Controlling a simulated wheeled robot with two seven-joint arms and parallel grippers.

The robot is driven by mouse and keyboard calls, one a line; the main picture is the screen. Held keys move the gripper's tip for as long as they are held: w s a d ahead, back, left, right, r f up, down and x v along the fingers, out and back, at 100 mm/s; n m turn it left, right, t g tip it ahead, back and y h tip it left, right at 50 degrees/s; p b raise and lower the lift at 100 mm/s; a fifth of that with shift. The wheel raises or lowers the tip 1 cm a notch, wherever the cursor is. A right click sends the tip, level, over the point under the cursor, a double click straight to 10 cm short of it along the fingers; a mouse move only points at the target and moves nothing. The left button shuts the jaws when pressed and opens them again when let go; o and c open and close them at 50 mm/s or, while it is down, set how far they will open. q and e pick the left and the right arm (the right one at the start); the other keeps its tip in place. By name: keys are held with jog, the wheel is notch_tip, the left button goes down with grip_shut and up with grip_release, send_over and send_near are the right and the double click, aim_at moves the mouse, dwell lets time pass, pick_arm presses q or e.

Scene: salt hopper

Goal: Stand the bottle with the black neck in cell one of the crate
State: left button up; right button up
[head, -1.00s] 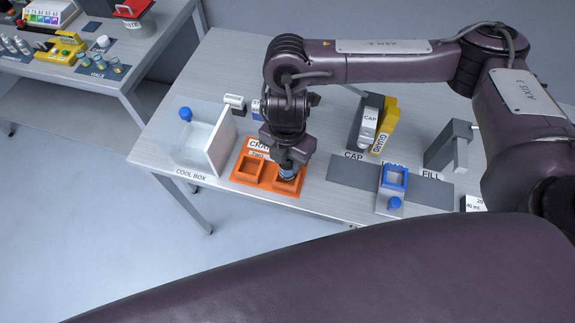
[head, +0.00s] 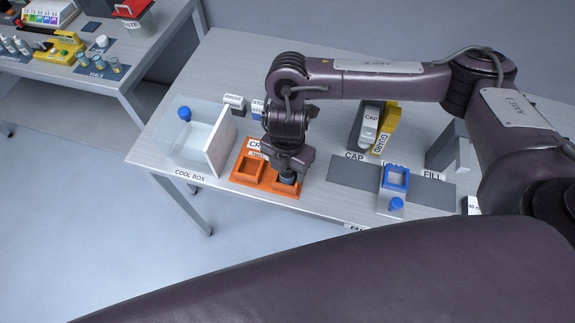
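The orange crate (head: 238,181) stands near the table's front edge and has two cells side by side. Its left cell (head: 249,171) looks empty. My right gripper (head: 288,173) points down at the right cell. The gripper also hides part of the crate's label. My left gripper is out of view.
The cool box (head: 217,150), holding a blue-topped item (head: 184,114), stands left of the crate. To the right are a grey strip (head: 350,172) with a blue square holder (head: 396,178), a blue knob (head: 396,204), and the yellow guard (head: 387,128) behind. A second table is at upper left.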

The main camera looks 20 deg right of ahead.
jog(key=shift+r, duration=0.1)
jog(key=shift+r, duration=0.25)
notch_tip(320, 180, up, 12)
jog(key=shift+f+p, duration=0.15)
jog(key=shift+p, duration=0.3)
dwell(0.4)
